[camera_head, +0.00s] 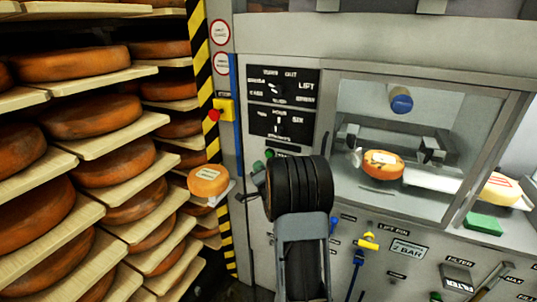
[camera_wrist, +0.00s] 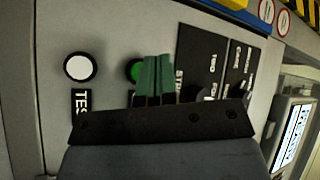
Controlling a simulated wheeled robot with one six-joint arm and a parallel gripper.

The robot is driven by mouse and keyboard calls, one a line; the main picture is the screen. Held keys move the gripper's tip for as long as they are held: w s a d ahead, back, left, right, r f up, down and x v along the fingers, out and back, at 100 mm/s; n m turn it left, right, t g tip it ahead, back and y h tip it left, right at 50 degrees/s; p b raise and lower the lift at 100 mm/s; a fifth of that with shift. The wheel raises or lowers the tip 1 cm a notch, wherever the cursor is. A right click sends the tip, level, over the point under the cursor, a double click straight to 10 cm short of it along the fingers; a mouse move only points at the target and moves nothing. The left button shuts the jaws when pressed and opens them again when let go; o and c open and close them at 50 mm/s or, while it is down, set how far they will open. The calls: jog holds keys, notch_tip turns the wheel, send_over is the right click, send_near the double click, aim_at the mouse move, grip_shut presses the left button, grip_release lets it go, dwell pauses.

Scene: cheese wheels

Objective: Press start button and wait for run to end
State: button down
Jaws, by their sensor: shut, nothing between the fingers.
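The green start button (camera_wrist: 133,70) is on the grey machine panel in the wrist view, partly hidden by my gripper (camera_wrist: 155,62). The two green fingers are shut with nothing between them. Their tips are right beside and in front of the button; I cannot tell whether they touch it. In the head view a green button (camera_head: 268,153) shows just left of my black wrist, which hides most of my fingers. Behind the machine's window an orange cheese wheel (camera_head: 383,164) with a pale label sits near a blue cylinder (camera_head: 401,101).
A white button (camera_wrist: 80,67) with a "TES" label is left of the green one. Dial panels (camera_head: 282,88) are above. A yellow box with a red button (camera_head: 213,115) is on the striped post.

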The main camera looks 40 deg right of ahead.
aim_at(269, 154)
jog(key=shift+w+d+b, duration=0.25)
jog(key=shift+w+d, duration=0.25)
jog(key=shift+d, duration=0.4)
jog(key=shift+w+d+b, duration=0.2)
jog(key=shift+w+d, duration=0.25)
jog(key=shift+d, duration=0.45)
dwell(0.9)
jog(key=shift+w+d+b, duration=0.15)
jog(key=shift+d+b, duration=0.25)
jog(key=shift+b, duration=0.05)
